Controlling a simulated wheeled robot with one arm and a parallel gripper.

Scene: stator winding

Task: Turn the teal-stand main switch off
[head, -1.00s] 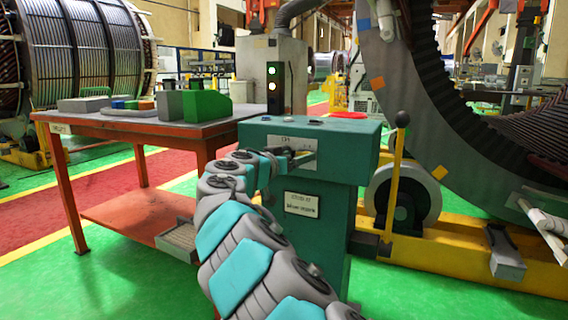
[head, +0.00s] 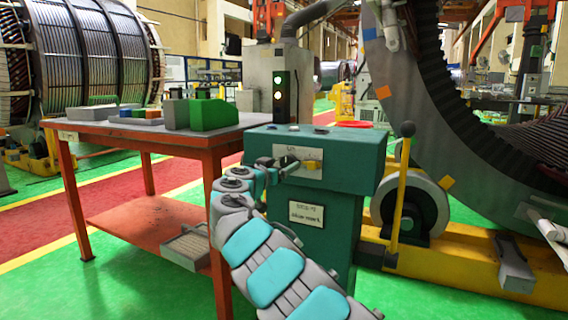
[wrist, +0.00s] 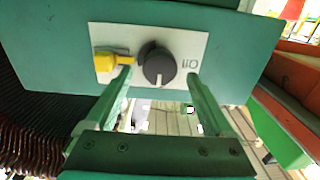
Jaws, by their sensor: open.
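The teal stand (head: 340,160) is in the middle of the head view, with a white plate (head: 312,154) on its front face. In the wrist view a dark round knob (wrist: 158,62) with a white mark sits on this plate. The mark points down in that picture. A yellow piece (wrist: 113,63) is left of the knob, and upside-down lettering (wrist: 190,68) is at its right. My gripper (wrist: 159,80) is open, its two fingers on either side of the knob's lower part; I cannot tell whether they touch it. In the head view my gripper (head: 270,166) is at the plate's left side.
An orange table (head: 140,130) with green and grey blocks stands left of the stand. A signal lamp box (head: 280,92) is behind the stand.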

